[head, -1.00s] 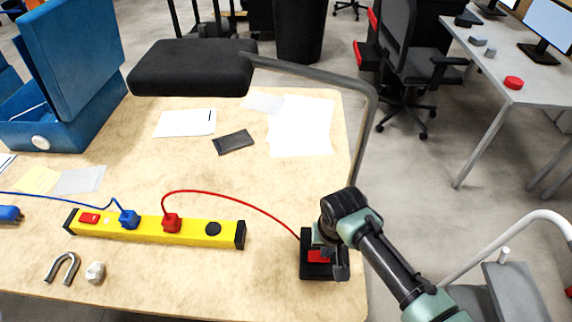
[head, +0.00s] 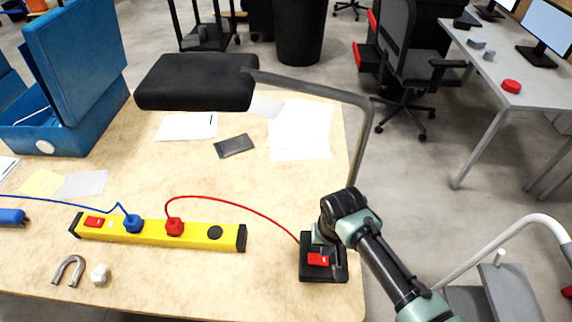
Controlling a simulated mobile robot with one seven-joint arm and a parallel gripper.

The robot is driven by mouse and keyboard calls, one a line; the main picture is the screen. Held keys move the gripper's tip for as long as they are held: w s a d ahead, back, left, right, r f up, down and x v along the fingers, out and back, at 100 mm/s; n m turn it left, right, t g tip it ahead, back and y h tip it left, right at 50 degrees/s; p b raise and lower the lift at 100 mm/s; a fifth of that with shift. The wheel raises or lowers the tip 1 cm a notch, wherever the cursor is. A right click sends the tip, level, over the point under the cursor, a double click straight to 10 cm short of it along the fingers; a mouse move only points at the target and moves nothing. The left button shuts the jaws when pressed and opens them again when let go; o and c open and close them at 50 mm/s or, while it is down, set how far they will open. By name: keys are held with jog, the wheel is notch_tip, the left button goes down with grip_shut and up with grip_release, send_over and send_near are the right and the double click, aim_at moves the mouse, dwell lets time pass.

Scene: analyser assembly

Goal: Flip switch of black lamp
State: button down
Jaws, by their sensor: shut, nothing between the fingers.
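The black lamp has a wide flat head (head: 195,82) over the table, a grey bent arm (head: 366,125) and a square black base (head: 308,274) at the table's right edge. A red switch (head: 318,259) sits on the base and shows clearly, slightly tilted. My gripper (head: 319,238) is at the base, just behind the switch in the picture. It is shut and empty. Its fingertips are small and partly hidden by my wrist, so I cannot tell whether they touch the base or the switch.
A red cable runs from the lamp base to a red plug (head: 175,227) in the yellow power strip (head: 205,232). A blue plug (head: 133,224) sits beside it. A magnet (head: 69,270), a white lump (head: 100,274) and papers (head: 300,130) lie on the table (head: 230,185).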

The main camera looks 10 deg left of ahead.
notch_tip(320, 180, up, 4)
jog(key=p, duration=0.3)
jog(key=shift+r+p, duration=0.1)
jog(key=shift+p, duration=0.25)
